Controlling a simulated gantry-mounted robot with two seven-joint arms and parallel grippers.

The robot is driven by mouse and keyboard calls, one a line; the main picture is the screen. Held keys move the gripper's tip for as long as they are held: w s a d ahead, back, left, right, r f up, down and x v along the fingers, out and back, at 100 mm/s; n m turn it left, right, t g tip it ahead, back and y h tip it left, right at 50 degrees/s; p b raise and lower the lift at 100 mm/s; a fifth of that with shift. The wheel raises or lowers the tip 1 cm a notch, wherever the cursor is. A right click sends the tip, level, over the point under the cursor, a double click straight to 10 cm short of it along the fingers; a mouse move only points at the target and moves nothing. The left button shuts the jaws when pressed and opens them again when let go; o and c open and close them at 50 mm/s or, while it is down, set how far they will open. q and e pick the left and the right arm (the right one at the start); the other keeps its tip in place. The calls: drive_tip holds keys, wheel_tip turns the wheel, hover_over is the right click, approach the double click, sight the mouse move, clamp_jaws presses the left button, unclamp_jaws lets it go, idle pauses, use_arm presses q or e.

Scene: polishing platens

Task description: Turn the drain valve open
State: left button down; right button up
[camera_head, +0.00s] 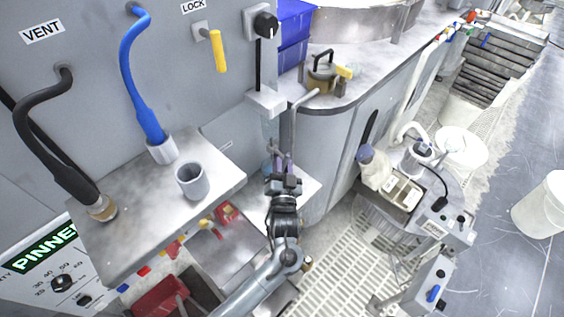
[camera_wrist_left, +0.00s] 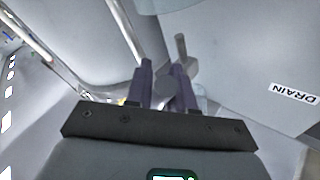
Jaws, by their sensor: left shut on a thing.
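The drain valve (camera_wrist_left: 190,68) is a small grey metal fitting with a short rod, seen at the fingertips in the left wrist view. A white label reading DRAIN (camera_wrist_left: 296,92) is on the grey panel to its right. My left gripper (camera_head: 281,164) reaches forward beside the cabinet corner in the head view. Its two purple fingers (camera_wrist_left: 162,72) are at the valve in the wrist view, shut on its handle. The exact contact is partly hidden by the fingers. In the head view the valve is mostly hidden by my gripper. My right gripper is not in view.
A grey shelf (camera_head: 130,229) with a grey cup (camera_head: 192,182) stands left of my arm. A bent metal pipe (camera_head: 293,120) comes down from the counter (camera_head: 365,85) just above my gripper. A slatted grate (camera_head: 340,265) covers the floor to the right.

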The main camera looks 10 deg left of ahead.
use_arm(q)
drive_tip(key=c, duration=1.1)
unclamp_jaws()
